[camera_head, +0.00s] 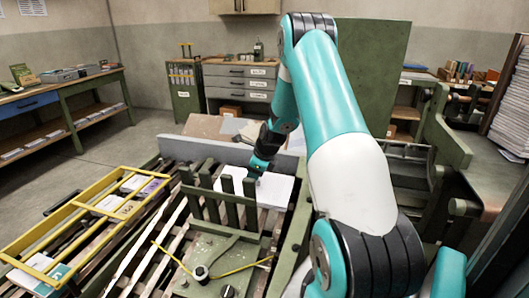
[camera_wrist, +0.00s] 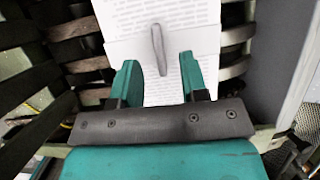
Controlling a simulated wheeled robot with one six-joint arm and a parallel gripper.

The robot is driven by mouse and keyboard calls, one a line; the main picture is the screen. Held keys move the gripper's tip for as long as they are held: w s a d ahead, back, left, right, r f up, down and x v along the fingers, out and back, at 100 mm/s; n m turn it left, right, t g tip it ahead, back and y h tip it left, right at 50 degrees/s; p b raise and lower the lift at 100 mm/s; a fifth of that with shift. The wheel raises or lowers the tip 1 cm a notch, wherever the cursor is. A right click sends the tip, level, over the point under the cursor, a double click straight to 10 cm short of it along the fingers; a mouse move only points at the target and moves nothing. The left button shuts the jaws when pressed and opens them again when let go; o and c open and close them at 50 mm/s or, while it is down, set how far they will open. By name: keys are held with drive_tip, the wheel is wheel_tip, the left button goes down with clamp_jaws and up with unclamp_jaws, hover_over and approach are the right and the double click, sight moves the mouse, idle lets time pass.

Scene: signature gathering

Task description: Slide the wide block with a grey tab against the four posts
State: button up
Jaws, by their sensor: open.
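The wide block (camera_head: 275,190) is a white stack of printed sheets on the slatted bed, right of and partly behind the posts. In the wrist view the block (camera_wrist: 195,32) has a grey tab (camera_wrist: 157,45) standing on its upper face. The four green posts (camera_head: 228,190) stand upright in a row on a green plate. My gripper (camera_wrist: 158,62) is open, with one teal finger on either side of the tab's lower end. Neither finger visibly touches the tab. In the head view my gripper (camera_head: 253,176) is over the block's left part, its fingertips partly hidden behind the posts.
A grey upright board (camera_head: 218,153) runs behind the block. A yellow frame (camera_head: 95,210) with items in it lies to the left. A yellow bent rod (camera_head: 242,268) and knobs (camera_head: 201,272) sit in front of the posts. Dark slats (camera_wrist: 85,48) flank the block.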

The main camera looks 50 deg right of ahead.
drive_tip(key=v, duration=1.4)
drive_tip(key=shift+r, duration=0.25)
drive_tip(key=shift+o, duration=0.4)
drive_tip(key=shift+s, duration=0.1)
drive_tip(key=o, duration=0.7)
drive_tip(key=shift+w+d+r+n+p, duration=0.1)
drive_tip(key=shift+w+n+p, duration=0.2)
drive_tip(key=shift+n, duration=0.2)
drive_tip(key=shift+o, duration=1.1)
drive_tip(key=shift+w+d+r+n+g+p, duration=0.1)
drive_tip(key=shift+w+n+g+p, duration=0.15)
drive_tip(key=shift+n+g+p, duration=0.3)
drive_tip(key=w+n+g+p, duration=0.4)
drive_tip(key=w+n+p, duration=0.2)
drive_tip(key=n, duration=0.9)
drive_tip(key=shift+w+r, duration=0.3)
drive_tip(key=shift+r, duration=0.05)
drive_tip(key=shift+d+n, duration=0.1)
drive_tip(key=shift+n, duration=0.15)
